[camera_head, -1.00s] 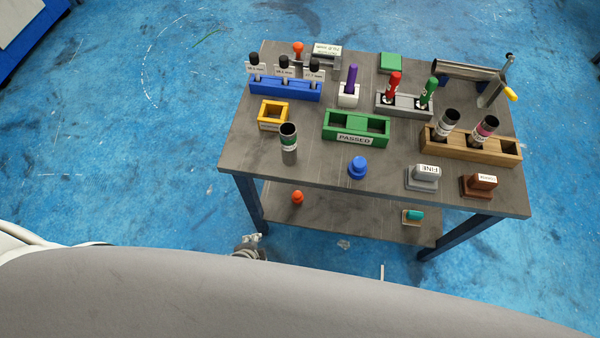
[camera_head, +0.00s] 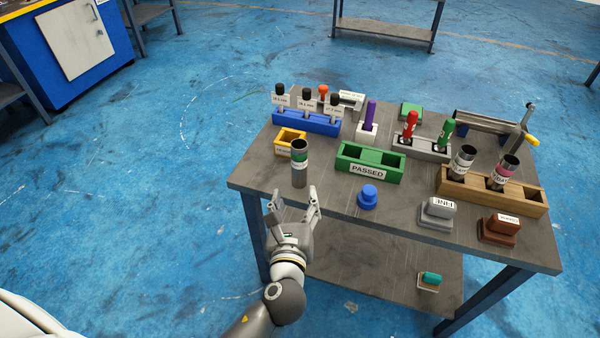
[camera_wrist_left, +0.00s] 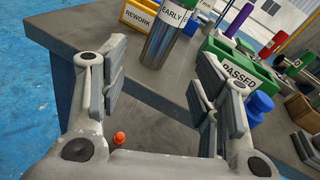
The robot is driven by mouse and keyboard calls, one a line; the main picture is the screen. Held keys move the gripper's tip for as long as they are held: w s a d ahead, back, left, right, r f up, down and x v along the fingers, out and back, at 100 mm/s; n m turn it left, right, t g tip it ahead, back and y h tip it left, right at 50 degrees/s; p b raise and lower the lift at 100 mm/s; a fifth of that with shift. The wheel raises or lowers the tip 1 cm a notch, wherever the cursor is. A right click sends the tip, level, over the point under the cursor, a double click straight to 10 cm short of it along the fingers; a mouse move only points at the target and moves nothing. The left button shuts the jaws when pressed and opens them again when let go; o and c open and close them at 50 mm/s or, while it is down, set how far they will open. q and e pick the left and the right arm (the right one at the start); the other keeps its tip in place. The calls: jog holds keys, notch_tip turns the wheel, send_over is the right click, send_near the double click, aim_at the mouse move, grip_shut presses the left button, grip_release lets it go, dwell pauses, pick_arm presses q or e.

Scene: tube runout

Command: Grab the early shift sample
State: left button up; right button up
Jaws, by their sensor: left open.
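The early shift sample is a grey metal tube (camera_head: 299,172) with a green and white band, upright near the table's front left edge. In the left wrist view the tube (camera_wrist_left: 160,45) reads EARLY; its top is cut off by the frame. My left gripper (camera_head: 293,204) is open and empty at the table's front edge, just in front of the tube. In the left wrist view the tube stands beyond and between the open fingers (camera_wrist_left: 160,70), apart from them. My right gripper is not in view.
A yellow REWORK holder (camera_head: 290,139) is behind the tube, and a green PASSED holder (camera_head: 352,168) stands to its right. A blue knob (camera_head: 368,196) and FINE stamp (camera_head: 437,214) are farther right. Two similar tubes stand in a wooden rack (camera_head: 525,202).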

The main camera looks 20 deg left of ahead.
aim_at(299, 161)
pick_arm(q)
jog(key=w+r, duration=0.1)
jog(key=w+r+m+t, duration=0.1)
jog(key=w, duration=0.1)
jog(key=w+r+m+b, duration=0.1)
jog(key=w+r, duration=0.1)
jog(key=shift+a, duration=0.35)
jog(key=x, duration=0.5)
jog(key=shift+w+a+r+b, duration=0.1)
jog(key=shift+a+b, duration=0.1)
jog(key=shift+b, duration=0.2)
jog(key=c, duration=1.2)
jog(key=shift+c, duration=0.2)
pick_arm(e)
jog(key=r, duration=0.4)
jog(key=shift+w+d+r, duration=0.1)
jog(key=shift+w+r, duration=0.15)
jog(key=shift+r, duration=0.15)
pick_arm(q)
jog(key=shift+r, duration=0.2)
